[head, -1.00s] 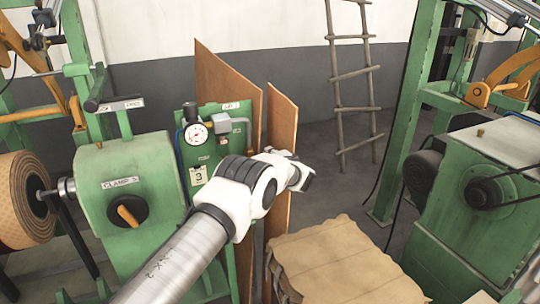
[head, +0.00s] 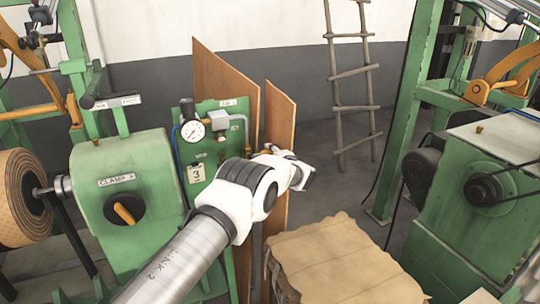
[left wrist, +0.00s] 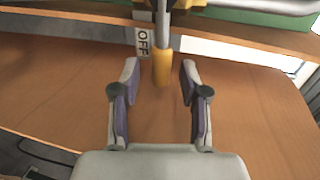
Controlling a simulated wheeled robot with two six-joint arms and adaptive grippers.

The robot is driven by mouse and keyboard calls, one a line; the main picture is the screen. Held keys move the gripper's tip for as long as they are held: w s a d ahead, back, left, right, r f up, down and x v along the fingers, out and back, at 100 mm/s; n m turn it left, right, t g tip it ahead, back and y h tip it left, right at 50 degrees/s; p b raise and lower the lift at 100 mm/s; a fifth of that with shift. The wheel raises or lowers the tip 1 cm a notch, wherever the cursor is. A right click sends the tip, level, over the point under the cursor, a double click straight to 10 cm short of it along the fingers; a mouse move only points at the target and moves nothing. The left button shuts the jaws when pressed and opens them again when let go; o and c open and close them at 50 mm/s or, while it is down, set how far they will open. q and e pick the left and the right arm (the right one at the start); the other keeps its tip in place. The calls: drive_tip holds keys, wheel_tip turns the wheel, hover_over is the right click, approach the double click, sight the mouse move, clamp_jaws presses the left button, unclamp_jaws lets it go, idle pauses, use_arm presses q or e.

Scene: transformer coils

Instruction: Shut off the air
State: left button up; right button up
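My left gripper (head: 302,176) is at the right side of the green air panel (head: 232,106); my wrist covers the panel's lower right part. In the left wrist view this gripper (left wrist: 159,75) is open. A yellow handle end (left wrist: 162,68) on a grey rod (left wrist: 162,30) sits between the fingertips, with a gap visible on each side. A tag reading OFF (left wrist: 143,42) is just left of the rod. A gauge (head: 193,131) and a tag marked 3 (head: 196,173) are on the panel. The valve body cannot be clearly made out. My right gripper is not in view.
Brown boards (head: 281,115) stand behind and right of the panel. A green clamp box (head: 130,165) with a knob is at the left. A brown paper-topped stack (head: 340,262) lies in front right. Open floor leads to a ladder (head: 350,74).

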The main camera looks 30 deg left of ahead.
use_arm(q)
drive_tip(key=v, duration=1.2)
drive_tip(key=shift+w, duration=0.1)
drive_tip(key=shift+d, duration=0.1)
